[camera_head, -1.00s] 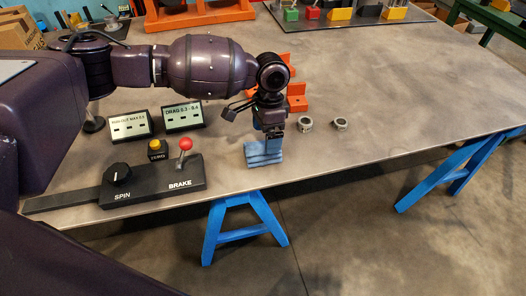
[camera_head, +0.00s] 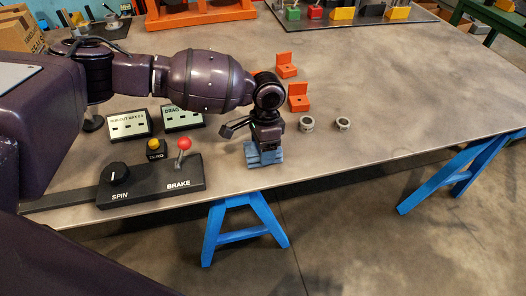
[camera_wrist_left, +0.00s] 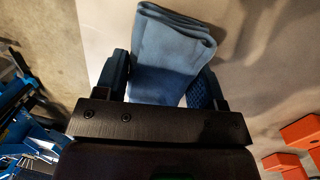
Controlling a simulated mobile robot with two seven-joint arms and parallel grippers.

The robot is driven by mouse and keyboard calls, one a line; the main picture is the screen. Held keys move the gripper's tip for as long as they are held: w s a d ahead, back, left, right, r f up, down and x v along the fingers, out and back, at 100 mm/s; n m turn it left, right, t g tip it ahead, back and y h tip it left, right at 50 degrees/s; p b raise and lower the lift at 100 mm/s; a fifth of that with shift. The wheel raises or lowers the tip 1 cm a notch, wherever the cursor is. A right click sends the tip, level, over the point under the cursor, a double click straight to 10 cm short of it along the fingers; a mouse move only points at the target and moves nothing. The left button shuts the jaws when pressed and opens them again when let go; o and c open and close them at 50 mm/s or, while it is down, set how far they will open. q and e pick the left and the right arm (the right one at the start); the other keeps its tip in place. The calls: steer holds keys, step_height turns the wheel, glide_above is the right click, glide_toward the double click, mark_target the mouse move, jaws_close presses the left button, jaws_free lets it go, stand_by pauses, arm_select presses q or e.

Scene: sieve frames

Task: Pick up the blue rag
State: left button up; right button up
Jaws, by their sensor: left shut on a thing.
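The blue rag (camera_head: 265,157) is a folded cloth lying near the front edge of the table (camera_head: 400,90). My left gripper (camera_head: 266,146) points down over it, with its fingers low at the rag. In the left wrist view the rag (camera_wrist_left: 172,50) shows between the two fingers of my left gripper (camera_wrist_left: 160,85), which are shut on it. The near part of the rag is hidden by the gripper body. I cannot tell whether the rag is clear of the table. My right gripper is not in view.
A black control box (camera_head: 150,182) with a SPIN knob and a red-topped BRAKE lever stands left of the rag. Two small metal rings (camera_head: 306,124) and orange brackets (camera_head: 298,97) are to the right and behind. Two small display signs stand behind the box. The table's right side is clear.

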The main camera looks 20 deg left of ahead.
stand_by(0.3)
arm_select(q)
steer(key=shift+r, duration=0.25)
step_height(320, 180, up, 9)
steer(key=shift+f+p, duration=0.1)
steer(key=shift+p, duration=0.95)
step_height(320, 180, up, 11)
steer(key=shift+f+p, duration=0.15)
steer(key=shift+p, duration=0.8)
